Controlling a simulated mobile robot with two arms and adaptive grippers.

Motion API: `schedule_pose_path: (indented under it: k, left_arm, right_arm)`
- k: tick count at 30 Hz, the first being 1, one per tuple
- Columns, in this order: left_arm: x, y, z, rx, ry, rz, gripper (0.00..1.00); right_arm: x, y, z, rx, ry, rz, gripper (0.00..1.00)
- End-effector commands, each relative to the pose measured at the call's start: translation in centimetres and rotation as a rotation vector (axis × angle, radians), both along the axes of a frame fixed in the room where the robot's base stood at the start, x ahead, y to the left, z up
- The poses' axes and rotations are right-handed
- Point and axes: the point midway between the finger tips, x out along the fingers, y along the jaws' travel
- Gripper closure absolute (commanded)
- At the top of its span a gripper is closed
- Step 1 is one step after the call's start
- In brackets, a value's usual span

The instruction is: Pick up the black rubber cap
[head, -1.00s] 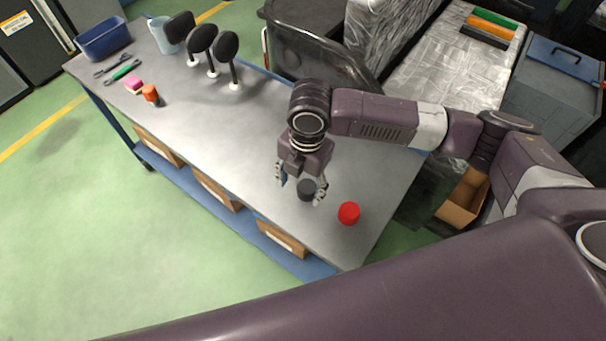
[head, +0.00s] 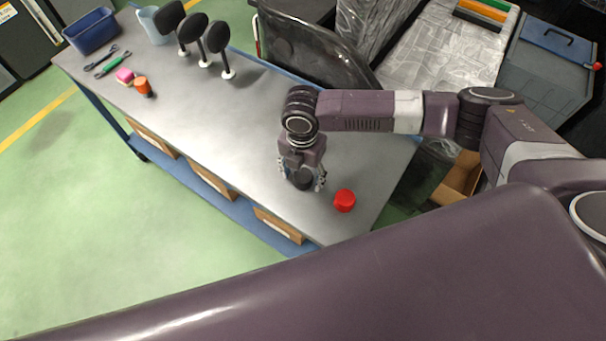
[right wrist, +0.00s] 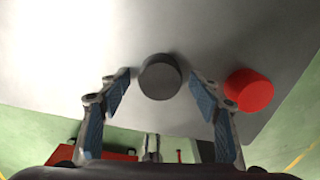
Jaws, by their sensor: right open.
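The black rubber cap (head: 303,179) stands on the grey metal table near its front right end, partly hidden by my gripper in the head view. In the right wrist view the cap (right wrist: 160,77) is a dark round cylinder just beyond the fingertips, centred between them. My right gripper (head: 304,184) points down over the cap. Its two blue-padded fingers (right wrist: 158,90) are open, one on each side, with nothing held. I cannot tell from the views whether a finger touches the cap. My left gripper is not in view.
A red cap (head: 344,201) stands close to the right of the gripper. Three black paddle-shaped things (head: 217,45), a blue bin (head: 91,32), pliers (head: 113,62) and an orange cap (head: 142,86) are at the table's far end. The table's middle (head: 210,115) is clear.

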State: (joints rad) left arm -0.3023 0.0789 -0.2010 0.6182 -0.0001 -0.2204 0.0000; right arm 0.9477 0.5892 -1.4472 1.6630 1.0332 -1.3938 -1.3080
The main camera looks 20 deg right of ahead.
Motion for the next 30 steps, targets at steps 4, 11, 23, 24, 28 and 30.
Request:
schedule_pose_path:
  k: [4, 11, 23, 24, 28, 30]
  left_arm:
    - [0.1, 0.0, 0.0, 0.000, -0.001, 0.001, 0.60]
    - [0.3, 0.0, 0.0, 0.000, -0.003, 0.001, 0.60]
    - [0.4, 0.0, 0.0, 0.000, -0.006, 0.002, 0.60]
    - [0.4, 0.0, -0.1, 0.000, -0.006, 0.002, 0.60]
    - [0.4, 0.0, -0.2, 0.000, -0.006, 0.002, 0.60]
    - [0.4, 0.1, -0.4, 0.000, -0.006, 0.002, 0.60]
  right_arm:
    - [0.0, 0.0, 0.0, 0.000, 0.000, 0.000, 0.46]
    - [0.0, 0.0, 0.0, 0.000, 0.000, 0.000, 0.71]
    - [0.0, 0.0, 0.3, 0.001, -0.001, 0.000, 0.80]
    - [0.0, 0.0, 0.5, 0.001, -0.001, 0.000, 0.80]
    - [0.1, 0.0, 1.8, 0.002, -0.001, 0.000, 0.80]
    - [0.1, 0.0, 2.9, 0.002, -0.003, 0.001, 0.80]
